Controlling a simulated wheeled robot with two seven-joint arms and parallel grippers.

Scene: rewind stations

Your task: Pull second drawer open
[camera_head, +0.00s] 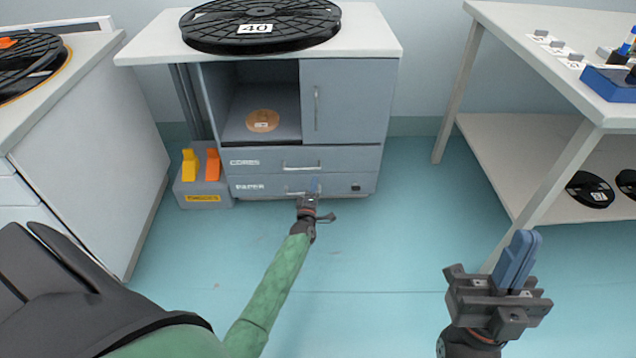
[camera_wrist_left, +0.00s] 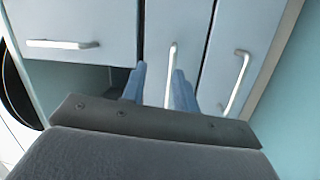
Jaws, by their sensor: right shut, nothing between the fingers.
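A grey cabinet has two stacked drawers, the upper labelled CORES (camera_head: 268,160) and the lower labelled PAPER (camera_head: 265,184). Both look shut. My left gripper (camera_head: 314,185) is in front of the drawers and overlaps the PAPER handle in the head view. In the left wrist view the drawers appear sideways; the open left fingers (camera_wrist_left: 159,84) point at the middle front, with its bar handle (camera_wrist_left: 171,72) near the right finger. I cannot tell whether they touch. The other drawer handle (camera_wrist_left: 236,82) is further right. My right gripper (camera_head: 517,262) is shut and empty, away from the cabinet.
A cabinet door (camera_head: 345,100) and an open compartment with a brown disc (camera_head: 262,121) are above the drawers. A black reel (camera_head: 262,25) lies on top. A grey holder with yellow and orange pieces (camera_head: 203,196) stands left. A white table (camera_head: 565,50) is right. The floor ahead is clear.

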